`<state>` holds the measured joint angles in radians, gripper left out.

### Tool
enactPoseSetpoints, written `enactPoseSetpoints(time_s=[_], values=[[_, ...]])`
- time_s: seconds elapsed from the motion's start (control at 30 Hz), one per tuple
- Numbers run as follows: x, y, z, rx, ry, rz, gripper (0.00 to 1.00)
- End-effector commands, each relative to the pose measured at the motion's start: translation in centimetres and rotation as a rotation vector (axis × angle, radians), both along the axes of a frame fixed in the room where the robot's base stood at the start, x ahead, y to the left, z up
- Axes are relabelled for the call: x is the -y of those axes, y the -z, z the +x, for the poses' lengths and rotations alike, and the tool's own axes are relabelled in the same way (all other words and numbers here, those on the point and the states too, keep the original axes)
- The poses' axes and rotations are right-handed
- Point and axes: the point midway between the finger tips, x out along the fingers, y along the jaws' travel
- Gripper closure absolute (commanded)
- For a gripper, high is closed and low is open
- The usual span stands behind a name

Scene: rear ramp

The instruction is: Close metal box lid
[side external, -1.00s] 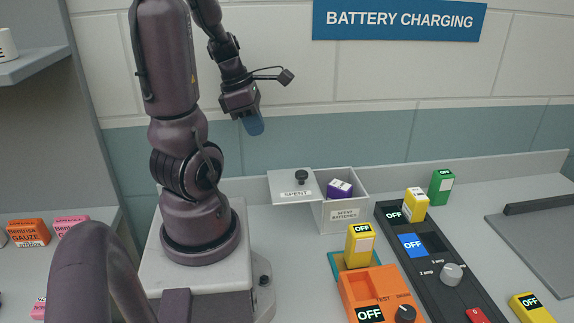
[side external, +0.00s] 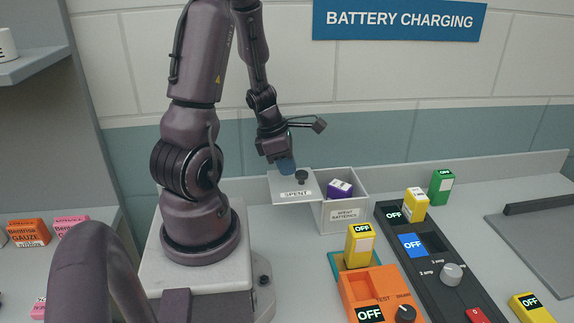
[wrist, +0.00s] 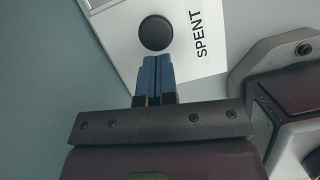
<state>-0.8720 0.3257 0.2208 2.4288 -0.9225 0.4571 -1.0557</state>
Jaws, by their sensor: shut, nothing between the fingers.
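The metal box (side external: 344,217) is light grey, labelled "SPENT BATTERIES", and stands against the back wall. Its lid (side external: 291,192), marked "SPENT" with a round black knob (side external: 302,176), sticks out to the left, leaving the box top open. A purple battery (side external: 340,188) shows inside the box. My gripper (side external: 287,168) has blue fingers, shut and empty, beside the knob at the lid's back left part. In the wrist view the shut fingertips (wrist: 156,60) lie close to the knob (wrist: 156,33) on the lid (wrist: 205,25). I cannot tell whether they touch it.
My base is left of the lid. A grey wall stands close behind.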

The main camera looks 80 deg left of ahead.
Motion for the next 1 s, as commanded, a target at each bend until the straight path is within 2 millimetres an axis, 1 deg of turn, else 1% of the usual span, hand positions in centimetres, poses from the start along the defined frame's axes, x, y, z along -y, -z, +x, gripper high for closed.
enactPoseSetpoints(time_s=[0.3, 0.37, 0.47, 0.7, 0.8, 0.9, 1.0], values=[[0.0, 0.0, 0.1, 0.0, 0.0, 0.0, 1.0], [0.0, 0.0, 0.4, 0.0, 0.002, 0.001, 1.0], [0.0, 0.0, 1.9, -0.001, 0.006, 0.0, 1.0], [0.0, 0.1, 8.5, -0.001, 0.009, 0.002, 1.0], [0.0, 0.1, 10.5, -0.001, 0.005, 0.001, 1.0], [0.1, 0.1, 11.7, -0.002, 0.003, -0.001, 1.0], [0.1, 0.0, 12.1, -0.001, 0.0, -0.001, 1.0]])
